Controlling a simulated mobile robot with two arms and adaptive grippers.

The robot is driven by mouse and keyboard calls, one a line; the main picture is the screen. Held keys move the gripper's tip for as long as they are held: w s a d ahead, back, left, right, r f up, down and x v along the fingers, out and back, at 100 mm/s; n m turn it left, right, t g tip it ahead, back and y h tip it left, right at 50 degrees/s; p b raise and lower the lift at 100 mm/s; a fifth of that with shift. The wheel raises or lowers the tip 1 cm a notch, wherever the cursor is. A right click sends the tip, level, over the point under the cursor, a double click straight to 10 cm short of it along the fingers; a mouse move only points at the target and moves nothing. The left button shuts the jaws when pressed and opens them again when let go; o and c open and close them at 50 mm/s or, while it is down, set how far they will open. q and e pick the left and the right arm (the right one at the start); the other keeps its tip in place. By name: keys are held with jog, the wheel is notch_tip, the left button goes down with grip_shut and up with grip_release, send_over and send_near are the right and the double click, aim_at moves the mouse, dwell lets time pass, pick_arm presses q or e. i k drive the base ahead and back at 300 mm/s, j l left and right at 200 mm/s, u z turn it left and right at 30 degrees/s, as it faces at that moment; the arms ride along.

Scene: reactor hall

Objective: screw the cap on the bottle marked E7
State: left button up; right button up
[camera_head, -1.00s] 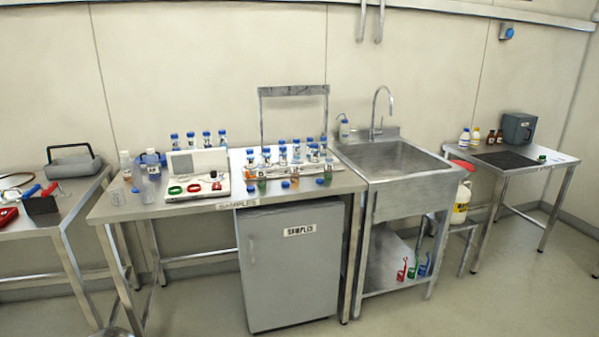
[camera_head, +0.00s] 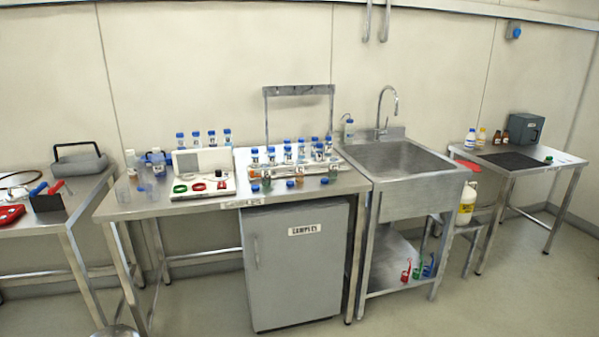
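Several small bottles with blue caps (camera_head: 287,151) stand in a rack (camera_head: 246,174) on the right half of the steel sample table. Along the front of the rack, loose blue caps (camera_head: 255,188), (camera_head: 290,184), (camera_head: 324,180) lie on the table beside small bottles (camera_head: 266,184) that look uncapped. More blue-capped bottles (camera_head: 196,138) stand at the back left of the table. The labels are too small to read, so I cannot tell which bottle is marked E7.
A grey fridge (camera_head: 297,268) stands below. A sink (camera_head: 395,160) adjoins on the right. Open floor (camera_head: 400,315) lies in front.

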aim_at(298, 166)
jog(key=i+l+u, duration=0.75)
jog(key=l+u, duration=0.25)
jog(key=i+l, duration=0.15)
jog(key=l, duration=0.25)
jog(key=i+l, duration=0.15)
jog(key=l, duration=0.2)
jog(key=i+l, duration=0.15)
jog(key=l, duration=0.25)
jog(key=i+l+u, duration=0.1)
jog(key=l, duration=0.3)
jog(key=i+l, duration=0.15)
jog(key=l, duration=0.25)
jog(key=i+l, duration=0.15)
jog(key=l, duration=0.25)
jog(key=i+l, duration=0.15)
jog(key=l, duration=0.25)
jog(key=u, duration=0.05)
